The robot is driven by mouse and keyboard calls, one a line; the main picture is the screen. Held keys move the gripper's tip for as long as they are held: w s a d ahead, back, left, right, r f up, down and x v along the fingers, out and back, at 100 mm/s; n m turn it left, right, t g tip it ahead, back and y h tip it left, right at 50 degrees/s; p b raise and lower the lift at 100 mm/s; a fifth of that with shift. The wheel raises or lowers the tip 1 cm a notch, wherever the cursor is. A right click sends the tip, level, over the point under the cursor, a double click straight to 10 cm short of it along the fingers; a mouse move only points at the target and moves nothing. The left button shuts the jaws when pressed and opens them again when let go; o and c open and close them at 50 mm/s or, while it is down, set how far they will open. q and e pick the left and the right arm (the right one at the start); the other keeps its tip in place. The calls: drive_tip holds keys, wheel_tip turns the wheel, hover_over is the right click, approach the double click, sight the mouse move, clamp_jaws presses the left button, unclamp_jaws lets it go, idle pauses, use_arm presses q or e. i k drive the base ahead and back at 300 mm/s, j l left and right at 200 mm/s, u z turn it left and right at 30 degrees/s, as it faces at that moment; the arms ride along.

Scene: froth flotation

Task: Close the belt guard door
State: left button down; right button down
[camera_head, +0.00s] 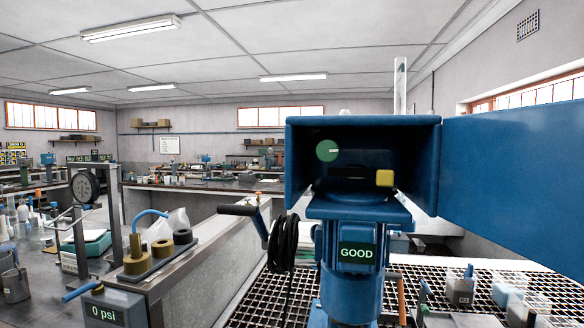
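The belt guard door (515,165) is a large flat blue panel. It stands wide open, swung out to the right of the blue belt guard housing (362,121), and its right end runs out of the picture. The housing's open front shows a dark inside with a green disc (327,151) at the left and a yellow block (384,178) at the lower right. The housing sits on a blue machine column (350,265) with a label reading "GOOD" (357,253). Neither of my grippers shows in the head view.
A black crank handle (238,210) and hanging black cable (284,243) are left of the column. A grated bench (420,277) lies below, with clear containers (461,289) at the right. Brass weights (136,261) and a "0 psi" box (104,313) are at the left.

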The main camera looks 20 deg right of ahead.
sight(512, 179)
drive_tip(key=k+l, duration=0.1)
drive_tip(key=l, duration=0.25)
drive_tip(key=k+l, duration=0.1)
drive_tip(key=l, duration=0.25)
drive_tip(key=k+l, duration=0.1)
drive_tip(key=l, duration=0.25)
drive_tip(key=k+l, duration=0.1)
drive_tip(key=l, duration=0.3)
